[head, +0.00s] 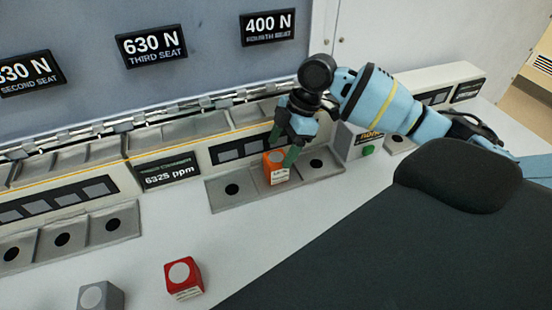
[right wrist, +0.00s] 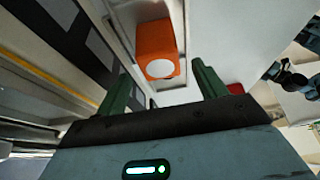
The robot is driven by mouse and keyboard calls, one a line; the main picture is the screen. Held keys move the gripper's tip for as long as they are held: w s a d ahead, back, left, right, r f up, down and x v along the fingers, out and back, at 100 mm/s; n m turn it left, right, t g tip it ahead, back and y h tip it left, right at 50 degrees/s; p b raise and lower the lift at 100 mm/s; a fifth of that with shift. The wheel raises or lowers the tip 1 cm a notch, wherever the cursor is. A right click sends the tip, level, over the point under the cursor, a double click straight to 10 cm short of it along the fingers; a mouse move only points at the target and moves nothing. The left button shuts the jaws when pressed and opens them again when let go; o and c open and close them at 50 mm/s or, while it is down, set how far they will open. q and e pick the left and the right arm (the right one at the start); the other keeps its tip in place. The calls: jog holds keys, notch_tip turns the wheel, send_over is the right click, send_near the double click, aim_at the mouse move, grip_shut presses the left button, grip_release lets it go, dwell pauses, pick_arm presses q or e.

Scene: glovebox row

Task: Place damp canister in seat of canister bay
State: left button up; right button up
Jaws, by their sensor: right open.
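An orange canister (head: 276,168) with a white label stands in the middle seat of a grey three-seat bay (head: 218,197). The seats on either side of it are empty and show dark round holes. My right gripper (head: 284,146) is open just above and behind the orange canister, fingers pointing down. In the right wrist view the orange canister (right wrist: 155,40) with its pale round top lies beyond the open fingertips (right wrist: 163,82), not gripped. No visible writing tells which canister is the damp one. My left gripper is not in view.
A red canister (head: 183,278) and a grey canister (head: 101,296) stand on the white worktop at the front. Another grey seat row (head: 85,235) is at left, with empty seats. A display (head: 168,172) reads 6325 ppm. A box with a green button (head: 368,150) stands right of the bay.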

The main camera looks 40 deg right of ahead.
jog(key=v, duration=0.6)
